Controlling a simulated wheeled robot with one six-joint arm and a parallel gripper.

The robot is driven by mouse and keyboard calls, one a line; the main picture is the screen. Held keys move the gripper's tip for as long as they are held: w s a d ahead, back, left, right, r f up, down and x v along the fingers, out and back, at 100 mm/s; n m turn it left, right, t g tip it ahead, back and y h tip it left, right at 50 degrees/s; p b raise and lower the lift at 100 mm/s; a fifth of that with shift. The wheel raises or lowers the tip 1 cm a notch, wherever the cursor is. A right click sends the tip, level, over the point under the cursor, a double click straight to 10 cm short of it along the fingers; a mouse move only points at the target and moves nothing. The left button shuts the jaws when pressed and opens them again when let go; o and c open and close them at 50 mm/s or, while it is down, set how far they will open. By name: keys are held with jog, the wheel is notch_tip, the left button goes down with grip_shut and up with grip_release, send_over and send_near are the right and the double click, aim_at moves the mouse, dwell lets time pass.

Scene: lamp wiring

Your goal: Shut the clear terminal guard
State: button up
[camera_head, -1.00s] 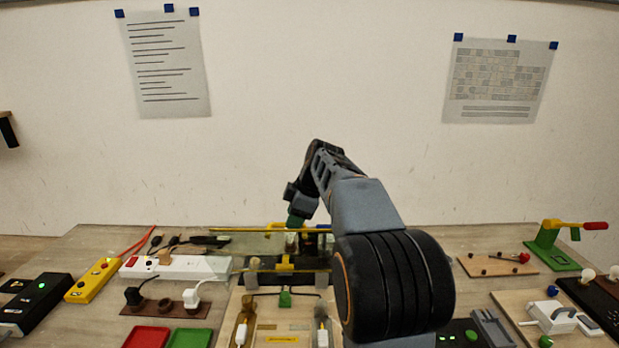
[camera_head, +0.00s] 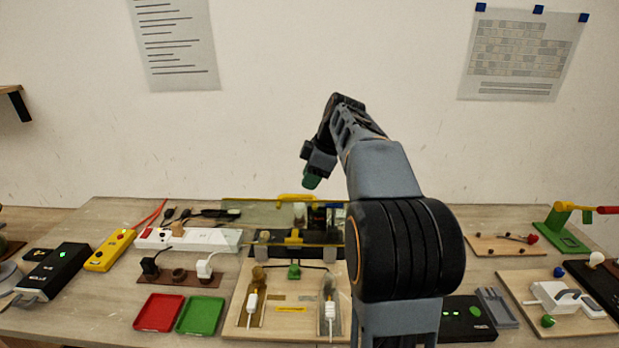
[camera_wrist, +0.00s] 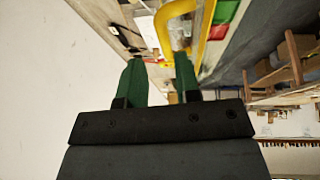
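The clear terminal guard (camera_head: 258,214) is a see-through, greenish panel with a yellow far edge and a yellow handle (camera_head: 290,197). It lies open behind the dark terminal block (camera_head: 323,252) on the wooden board. My gripper (camera_head: 311,183) hangs just above the handle, slightly to its right in the head view. In the wrist view, the green fingers (camera_wrist: 161,78) are apart with nothing between them. The yellow handle (camera_wrist: 178,18) curves beyond their tips; I see no contact. My arm hides the right end of the guard.
A wooden board (camera_head: 285,325) with two white connectors lies in front of the block. Red (camera_head: 158,312) and green (camera_head: 200,315) trays, a white power strip (camera_head: 185,238) and a yellow box (camera_head: 110,250) stand left. A green stand (camera_head: 562,232) is right.

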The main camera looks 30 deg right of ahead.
jog(key=shift+g, duration=0.6)
jog(key=w+p, duration=0.1)
jog(key=w, duration=0.1)
jog(key=w+r+p, duration=0.1)
jog(key=w+p, duration=0.1)
jog(key=w+a+p, duration=0.1)
jog(key=p, duration=0.1)
jog(key=shift+w+r, duration=0.3)
jog(key=shift+w, duration=0.1)
jog(key=c, duration=0.4)
jog(key=w+m+p, duration=0.1)
jog(key=w+r+m+g+p, duration=0.1)
jog(key=w+m+p, duration=0.1)
jog(key=shift+w+r, duration=0.2)
jog(key=shift+r, duration=0.15)
grip_shut()
notch_tip(320, 180, up, 5)
jog(key=s+d+m+g+h+p, duration=0.1)
jog(key=m+g+h, duration=0.15)
jog(key=m, duration=1.25)
jog(key=s+a+f+b, duration=0.1)
jog(key=s+f, duration=0.3)
jog(key=f, duration=0.7)
jog(key=shift+s+a+f, duration=0.15)
jog(key=shift+a+f, duration=0.2)
jog(key=shift+a, duration=0.2)
